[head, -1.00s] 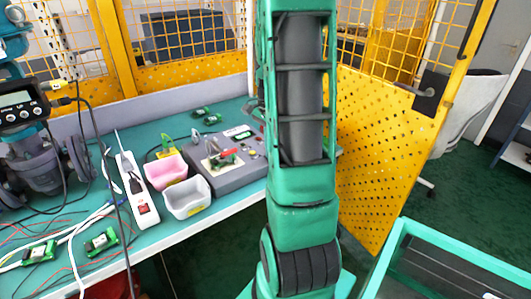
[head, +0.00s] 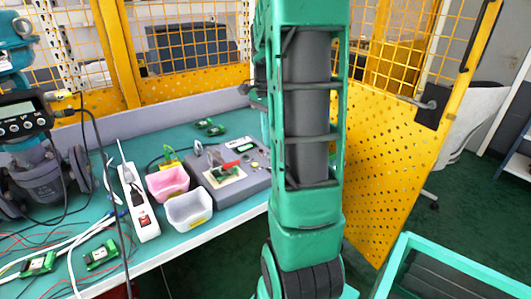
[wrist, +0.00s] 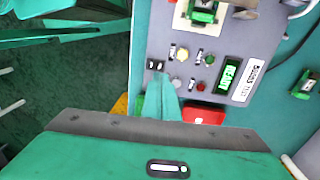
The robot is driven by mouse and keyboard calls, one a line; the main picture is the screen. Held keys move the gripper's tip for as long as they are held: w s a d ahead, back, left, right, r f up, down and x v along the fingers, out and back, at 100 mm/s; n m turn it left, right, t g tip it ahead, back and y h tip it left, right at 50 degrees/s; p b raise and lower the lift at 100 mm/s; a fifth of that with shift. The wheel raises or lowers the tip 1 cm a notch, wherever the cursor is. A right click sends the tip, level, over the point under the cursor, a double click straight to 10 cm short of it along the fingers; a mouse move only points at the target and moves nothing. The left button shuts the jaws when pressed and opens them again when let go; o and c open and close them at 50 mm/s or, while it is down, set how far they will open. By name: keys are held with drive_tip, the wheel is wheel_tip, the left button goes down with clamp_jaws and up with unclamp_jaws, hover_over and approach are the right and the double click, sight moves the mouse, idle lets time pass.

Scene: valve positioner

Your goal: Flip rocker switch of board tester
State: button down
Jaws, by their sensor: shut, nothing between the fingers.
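The board tester (head: 257,178) is a grey box on the teal bench in the head view, partly hidden behind my arm. In the wrist view its grey panel (wrist: 222,48) carries a lit green display reading READY (wrist: 231,73), small toggles and coloured buttons. A small black rocker switch (wrist: 155,65) sits near the panel's left edge. My gripper (wrist: 163,80) is shut and empty, its teal fingers just below the rocker switch in the picture. I cannot tell whether they touch it. My gripper is hidden in the head view.
A pink bin (head: 168,183) and a white bin (head: 188,210) stand left of the tester, with a power strip (head: 140,205) beyond them. A green board (wrist: 203,12) sits on the tester's fixture. A yellow mesh guard (head: 375,150) is at the right.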

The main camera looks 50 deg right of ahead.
drive_tip(key=r, duration=0.5)
drive_tip(key=shift+w+d, duration=0.1)
drive_tip(key=shift+w, duration=0.2)
